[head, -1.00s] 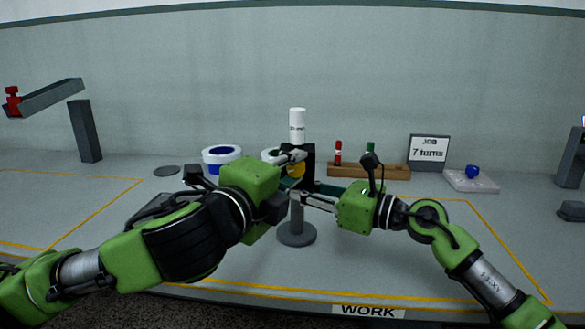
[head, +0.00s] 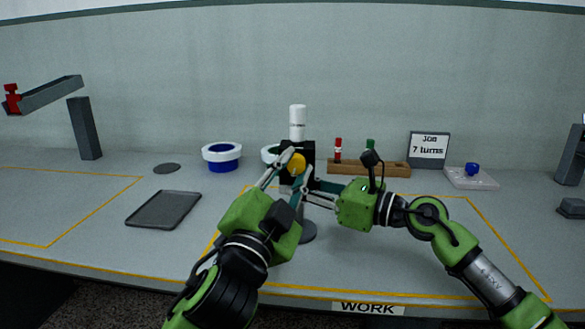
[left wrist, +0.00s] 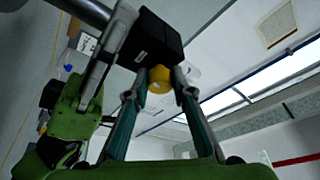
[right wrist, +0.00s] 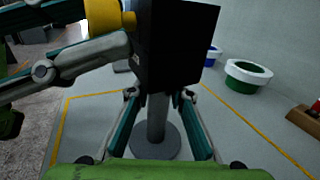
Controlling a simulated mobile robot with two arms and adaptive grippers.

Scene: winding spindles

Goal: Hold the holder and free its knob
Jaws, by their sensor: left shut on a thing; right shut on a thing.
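The holder is a black block (head: 309,150) on a grey post with a round base (head: 309,232), upright at the centre of the table. A white cylinder (head: 297,118) stands on top. A yellow knob (head: 298,160) sits on the block's near side; it also shows in the left wrist view (left wrist: 160,82). My left gripper (head: 289,164) is shut on the knob, one finger on each side. My right gripper (head: 300,190) is shut on the holder just under the block; its fingers straddle the post in the right wrist view (right wrist: 157,97).
A grey tray (head: 163,210) lies at left. A wooden rack (head: 368,170) holds red and green items. A sign (head: 428,150) reads 7 turns. The table at right front is clear.

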